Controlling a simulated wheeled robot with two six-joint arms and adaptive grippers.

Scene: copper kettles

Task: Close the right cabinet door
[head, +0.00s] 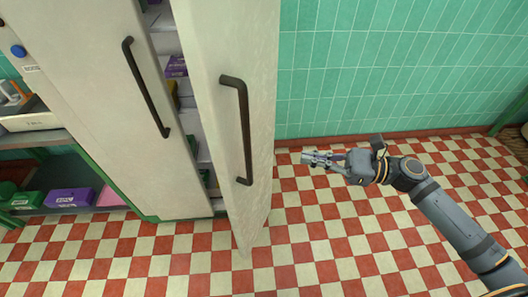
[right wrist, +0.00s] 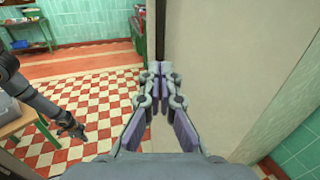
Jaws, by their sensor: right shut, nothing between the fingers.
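The right cabinet door (head: 205,60) is pale, with a dark bar handle (head: 235,130), and stands ajar. A gap with shelves shows between it and the left door (head: 90,90), which has a similar handle (head: 145,88). My right gripper (head: 308,158) is shut and empty, to the right of the right door and apart from it in the head view. In the right wrist view its fingers (right wrist: 160,72) are together, in front of a pale panel (right wrist: 230,70). My left gripper (right wrist: 75,130) shows small at the left of that view; its jaws are unclear.
Purple boxes (head: 176,66) sit inside the cabinet. A green shelf unit (head: 55,160) with boxes stands left of it. A teal tiled wall (head: 400,70) is behind. The red and white checkered floor (head: 330,245) is clear around the right arm.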

